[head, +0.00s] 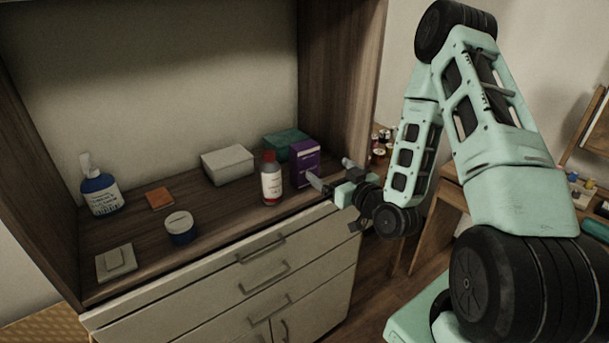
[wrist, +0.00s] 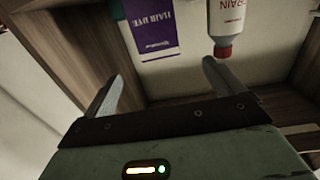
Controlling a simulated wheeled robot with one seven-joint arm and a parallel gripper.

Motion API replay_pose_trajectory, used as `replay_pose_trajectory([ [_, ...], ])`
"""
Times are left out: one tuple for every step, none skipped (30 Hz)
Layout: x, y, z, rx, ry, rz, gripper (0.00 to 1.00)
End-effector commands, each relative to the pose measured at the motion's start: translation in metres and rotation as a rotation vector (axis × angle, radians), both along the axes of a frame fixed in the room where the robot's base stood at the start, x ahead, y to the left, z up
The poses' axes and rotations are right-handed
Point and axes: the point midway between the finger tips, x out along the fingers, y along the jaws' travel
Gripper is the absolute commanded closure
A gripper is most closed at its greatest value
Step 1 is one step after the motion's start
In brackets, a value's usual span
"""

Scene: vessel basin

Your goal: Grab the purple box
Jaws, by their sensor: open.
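The purple box (head: 305,163) stands upright near the right end of the wooden counter, beside the cabinet's right side wall. In the wrist view the purple box (wrist: 151,30) appears upside down, with "HAIR DYE" lettering on a white and purple face. My gripper (head: 330,173) is just to the right and front of the box in the head view. In the wrist view my gripper (wrist: 160,75) has its two fingers spread wide with nothing between them. The box is ahead of the fingertips, apart from them as far as I can tell.
A white bottle with a red cap (head: 271,180) stands close left of the box. A green box (head: 285,146) is behind it, and a white box (head: 228,164) is further left. The counter (head: 225,205) has free room front and centre. Drawers (head: 250,275) lie below its edge.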

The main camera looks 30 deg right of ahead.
Motion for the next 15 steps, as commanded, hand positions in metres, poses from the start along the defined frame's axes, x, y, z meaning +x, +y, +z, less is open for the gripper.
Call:
replay_pose_trajectory([
  [0.004, 0.0, -0.005, -0.004, -0.004, -0.001, 0.06],
  [0.006, 0.0, -0.005, -0.003, -0.004, -0.001, 0.06],
  [0.017, 0.0, -0.004, -0.004, -0.007, 0.001, 0.06],
  [0.023, 0.0, -0.004, -0.005, -0.007, 0.0, 0.06],
  [0.03, 0.0, -0.004, -0.004, -0.007, 0.001, 0.06],
  [0.038, 0.0, 0.002, -0.001, -0.003, 0.0, 0.06],
  [0.044, 0.0, 0.004, 0.0, -0.002, 0.0, 0.06],
  [0.049, 0.0, 0.005, 0.001, -0.001, 0.001, 0.06],
  [0.056, 0.0, 0.004, 0.002, -0.001, 0.0, 0.06],
  [0.061, 0.0, 0.004, 0.001, -0.001, 0.0, 0.06],
  [0.065, 0.0, 0.003, 0.001, 0.0, -0.001, 0.06],
  [0.069, 0.0, 0.003, 0.001, 0.0, -0.001, 0.06],
  [0.072, -0.001, 0.003, 0.0, 0.0, -0.001, 0.06],
  [0.074, 0.0, 0.003, 0.001, 0.0, -0.001, 0.06],
  [0.076, 0.0, 0.002, 0.001, 0.001, -0.001, 0.06],
])
